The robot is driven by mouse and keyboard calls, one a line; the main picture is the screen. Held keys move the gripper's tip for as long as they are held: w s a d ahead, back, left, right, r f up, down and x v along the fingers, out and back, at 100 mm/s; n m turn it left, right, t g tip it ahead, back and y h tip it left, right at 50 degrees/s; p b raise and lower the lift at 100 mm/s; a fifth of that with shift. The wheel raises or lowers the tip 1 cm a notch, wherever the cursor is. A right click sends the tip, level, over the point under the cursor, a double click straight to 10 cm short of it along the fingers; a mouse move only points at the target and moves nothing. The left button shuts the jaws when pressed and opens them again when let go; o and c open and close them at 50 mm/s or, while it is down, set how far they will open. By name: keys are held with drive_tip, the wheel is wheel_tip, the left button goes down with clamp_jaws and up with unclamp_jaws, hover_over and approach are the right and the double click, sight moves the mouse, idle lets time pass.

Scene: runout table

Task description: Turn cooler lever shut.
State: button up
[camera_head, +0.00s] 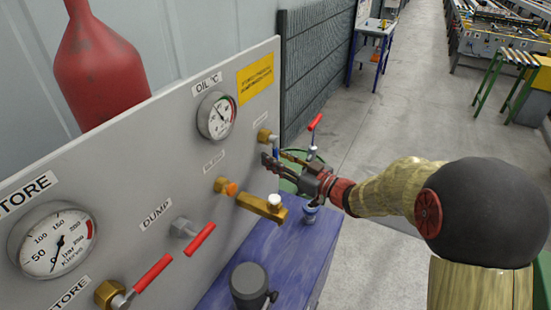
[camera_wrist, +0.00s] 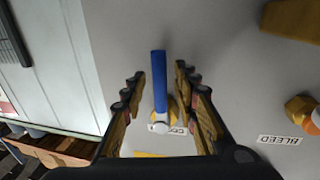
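The cooler lever is a blue handle (camera_wrist: 159,78) on a brass valve with a white hub, mounted on the grey panel. In the wrist view it points straight up the picture, between my gripper's fingers (camera_wrist: 161,74), with visible gaps on both sides. The head view shows its brass fitting (camera_head: 264,136) below a small label, and a bit of blue handle (camera_head: 276,147) hanging down behind my gripper (camera_head: 275,158). My gripper is open at the panel. Its fingers hide most of the handle there, and the label in the wrist view is partly covered.
A brass bleed valve (camera_head: 262,204) juts out below and left of my gripper. Red levers marked dump (camera_head: 201,239) and store (camera_head: 153,273) are further left. Another red handle (camera_head: 315,121) stands right, behind my gripper. A blue table (camera_head: 275,262) lies below.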

drive_tip(key=shift+c, duration=1)
clamp_jaws()
